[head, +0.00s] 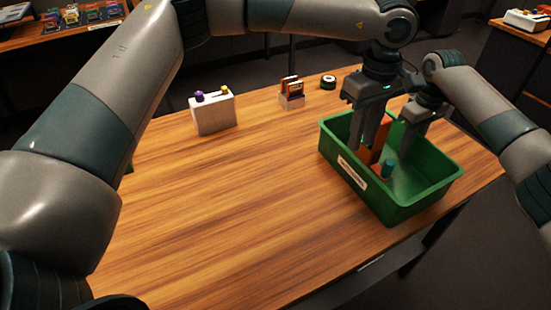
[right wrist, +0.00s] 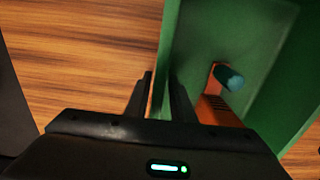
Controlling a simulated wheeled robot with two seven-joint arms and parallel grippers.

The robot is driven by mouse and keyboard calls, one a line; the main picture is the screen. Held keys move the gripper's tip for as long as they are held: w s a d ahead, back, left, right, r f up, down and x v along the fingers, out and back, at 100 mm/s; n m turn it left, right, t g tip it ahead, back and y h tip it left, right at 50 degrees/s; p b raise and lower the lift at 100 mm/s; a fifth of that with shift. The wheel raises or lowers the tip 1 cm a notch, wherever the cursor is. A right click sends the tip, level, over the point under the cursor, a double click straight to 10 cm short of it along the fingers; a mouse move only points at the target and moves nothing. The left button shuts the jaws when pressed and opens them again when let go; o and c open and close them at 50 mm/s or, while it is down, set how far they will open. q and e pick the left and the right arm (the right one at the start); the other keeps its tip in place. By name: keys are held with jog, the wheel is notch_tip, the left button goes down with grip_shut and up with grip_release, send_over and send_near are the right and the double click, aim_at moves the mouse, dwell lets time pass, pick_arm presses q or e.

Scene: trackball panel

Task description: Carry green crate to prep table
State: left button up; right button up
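The green crate (head: 425,203) stands near the right edge of the wooden table, with a white label on its near left wall. It also shows in the right wrist view (right wrist: 272,105). Inside are an orange thing (right wrist: 216,108) and a teal cylinder (head: 387,169). My left gripper (head: 370,140) points down at the crate's far left part, its fingers overlapping the orange thing; its grip is unclear. My right gripper (head: 406,150) is at the crate's far side. In the right wrist view its fingers (right wrist: 162,95) stand apart, one on each side of a crate wall, with a gap showing.
The wooden table (head: 220,225) is clear at its middle and front. A white box with purple and yellow knobs (head: 213,112), a small red-and-white holder (head: 291,93) and a dark round item (head: 328,82) stand at the back. Other tables stand at the back left and right (head: 523,50).

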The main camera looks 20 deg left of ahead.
notch_tip(320, 180, up, 12)
jog(key=shift+f, duration=0.1)
dwell(0.5)
dwell(0.5)
